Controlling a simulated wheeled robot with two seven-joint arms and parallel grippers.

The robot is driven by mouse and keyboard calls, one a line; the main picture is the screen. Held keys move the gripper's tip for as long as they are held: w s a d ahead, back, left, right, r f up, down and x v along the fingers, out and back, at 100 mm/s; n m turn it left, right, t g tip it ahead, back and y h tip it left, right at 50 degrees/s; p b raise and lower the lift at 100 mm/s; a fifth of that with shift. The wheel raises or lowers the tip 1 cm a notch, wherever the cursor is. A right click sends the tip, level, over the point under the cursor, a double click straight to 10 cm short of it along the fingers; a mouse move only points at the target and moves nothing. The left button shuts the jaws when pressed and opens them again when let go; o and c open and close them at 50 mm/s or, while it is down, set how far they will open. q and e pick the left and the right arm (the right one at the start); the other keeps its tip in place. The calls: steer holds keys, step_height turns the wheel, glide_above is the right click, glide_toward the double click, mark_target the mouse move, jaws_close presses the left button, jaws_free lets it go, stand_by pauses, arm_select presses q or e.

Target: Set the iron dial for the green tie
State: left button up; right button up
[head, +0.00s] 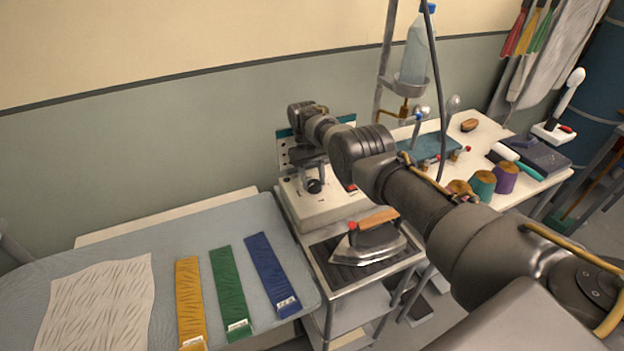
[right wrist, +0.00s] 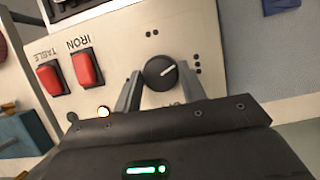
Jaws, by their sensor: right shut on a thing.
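The iron dial (right wrist: 160,72), a round black knob with a white pointer line, is on the pale control panel (right wrist: 115,35). My right gripper (right wrist: 160,88) is shut on it, one finger on each side. The pointer slants right and slightly up, towards the dot group on the right; another dot group is above the dial. In the head view my right gripper (head: 312,172) is at the control box (head: 325,208). The green tie (head: 230,285) lies on the ironing board between the yellow tie (head: 189,300) and blue tie (head: 270,272). Its label marks are too small to read. My left gripper is not in view.
Red IRON (right wrist: 87,70) and TABLE (right wrist: 50,78) switches and a glowing lamp (right wrist: 103,112) are left of the dial. The iron (head: 368,242) rests on a dark plate below the box. Wrinkled cloth (head: 95,305) lies on the board (head: 215,222). Thread spools (head: 482,184) stand right.

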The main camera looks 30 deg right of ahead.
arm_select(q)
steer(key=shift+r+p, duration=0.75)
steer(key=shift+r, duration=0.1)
arm_select(e)
steer(key=shift+s+f+m+y, duration=0.15)
steer(key=shift+m+y, duration=0.25)
steer(key=shift+m, duration=0.65)
steer(key=shift+s+f+m+y, duration=0.1)
steer(key=shift+m+y, duration=0.3)
steer(key=shift+m, duration=0.65)
steer(key=o, duration=0.9)
steer(key=shift+o, duration=0.4)
steer(key=shift+w+r, duration=0.1)
steer(key=shift+r, duration=0.05)
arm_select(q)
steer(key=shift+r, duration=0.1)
arm_select(e)
steer(key=shift+d+r, duration=0.1)
